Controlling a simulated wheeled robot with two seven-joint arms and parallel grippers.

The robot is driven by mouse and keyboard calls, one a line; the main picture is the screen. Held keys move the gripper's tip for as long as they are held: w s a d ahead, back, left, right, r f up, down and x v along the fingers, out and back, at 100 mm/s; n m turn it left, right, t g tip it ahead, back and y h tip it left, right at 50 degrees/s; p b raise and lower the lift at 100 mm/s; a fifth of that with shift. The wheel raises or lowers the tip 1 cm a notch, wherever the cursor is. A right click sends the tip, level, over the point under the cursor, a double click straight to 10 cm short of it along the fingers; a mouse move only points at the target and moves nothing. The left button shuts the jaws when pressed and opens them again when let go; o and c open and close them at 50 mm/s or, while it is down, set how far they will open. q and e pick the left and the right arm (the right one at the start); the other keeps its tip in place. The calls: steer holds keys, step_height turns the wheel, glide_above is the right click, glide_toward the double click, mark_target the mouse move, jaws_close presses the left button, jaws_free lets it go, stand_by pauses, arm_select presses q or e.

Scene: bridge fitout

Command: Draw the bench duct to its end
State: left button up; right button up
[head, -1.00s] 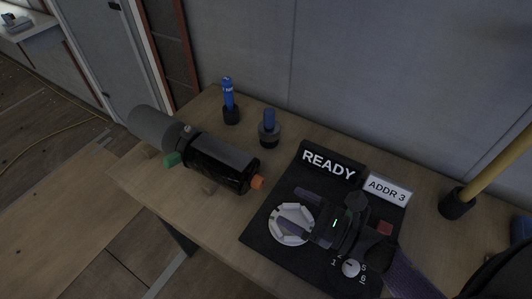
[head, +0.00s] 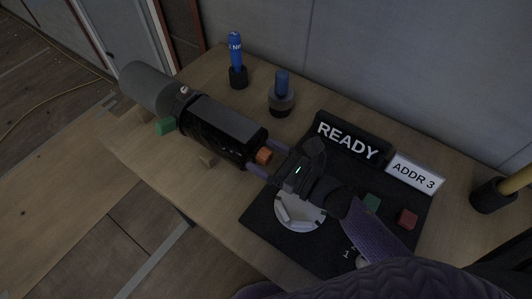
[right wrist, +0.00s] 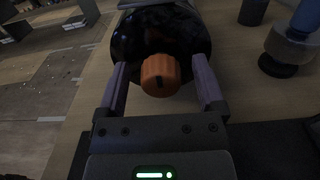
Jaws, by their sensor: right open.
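What looks like the bench duct is a long cylinder lying on the wooden bench in the head view. It has a grey rounded end (head: 147,86), a glossy black body (head: 208,135) with a flat grey top, and an orange knob (head: 264,156) at its near right end. My right gripper (head: 257,159) is open, its two purple fingers on either side of that end. In the right wrist view the orange knob (right wrist: 160,75) sits between the open fingers, with gaps on both sides. A green block (head: 165,126) sticks out of the duct's side. My left gripper is out of view.
A black panel with a READY sign (head: 348,140), an ADDR 3 plate (head: 414,175), a white dial (head: 297,216) and a red block (head: 407,218) lies under my right arm. A blue marker (head: 235,55) and a blue-topped post (head: 281,88) stand behind the duct. A yellow pole (head: 519,178) rises at right.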

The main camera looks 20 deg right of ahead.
steer(key=shift+w, duration=0.1)
jaws_close()
stand_by(0.4)
